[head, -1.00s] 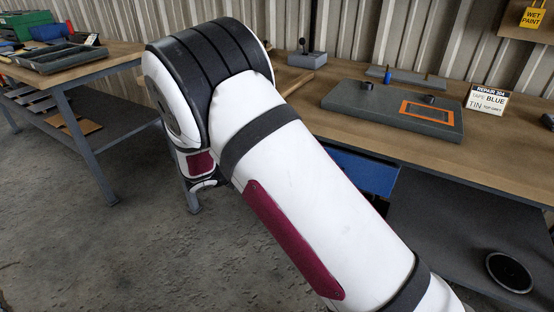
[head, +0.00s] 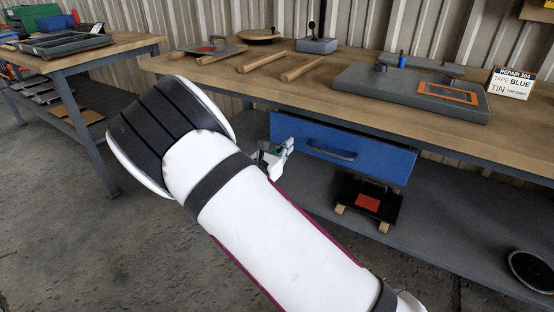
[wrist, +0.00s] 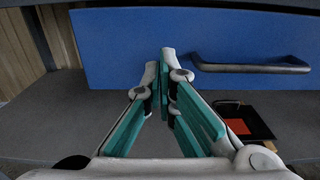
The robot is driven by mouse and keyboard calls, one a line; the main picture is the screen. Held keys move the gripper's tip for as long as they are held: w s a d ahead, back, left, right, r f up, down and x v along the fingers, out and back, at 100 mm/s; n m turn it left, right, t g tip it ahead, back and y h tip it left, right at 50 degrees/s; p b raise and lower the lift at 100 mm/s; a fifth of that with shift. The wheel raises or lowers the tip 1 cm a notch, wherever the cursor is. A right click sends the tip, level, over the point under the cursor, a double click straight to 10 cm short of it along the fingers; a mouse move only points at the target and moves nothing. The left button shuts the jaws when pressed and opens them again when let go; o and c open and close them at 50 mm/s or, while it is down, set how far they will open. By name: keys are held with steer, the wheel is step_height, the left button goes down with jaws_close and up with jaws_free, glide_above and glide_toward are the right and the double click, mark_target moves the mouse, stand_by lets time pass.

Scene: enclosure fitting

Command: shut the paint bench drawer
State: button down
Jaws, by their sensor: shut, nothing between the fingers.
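The blue drawer (head: 385,160) hangs under the paint bench, its front close to the bench's front edge; I cannot tell whether any gap is left behind it. Its dark bar handle (head: 330,150) is also in the wrist view (wrist: 250,66). My gripper (wrist: 166,52) is shut and empty, with teal pads together. Its tips point at the drawer front (wrist: 130,45), left of the handle; I cannot tell whether they touch. In the head view my gripper (head: 276,158) shows partly behind my arm, at the drawer's left end.
The bench top (head: 540,143) holds a grey panel with an orange frame (head: 410,92), wooden bars and a repair sign (head: 511,83). A lower shelf (head: 445,235) carries a black plate with a red patch (head: 368,203) and a round disc (head: 530,272). Another bench stands left.

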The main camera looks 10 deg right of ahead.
mark_target(299, 134)
steer(key=b+x, duration=0.1)
steer(key=x, duration=0.4)
steer(key=x, duration=0.4)
steer(key=shift+w+d, duration=0.2)
steer(key=shift+d, duration=0.1)
steer(key=shift+w+d, duration=0.1)
steer(key=shift+w, duration=0.15)
steer(key=shift+r, duration=0.1)
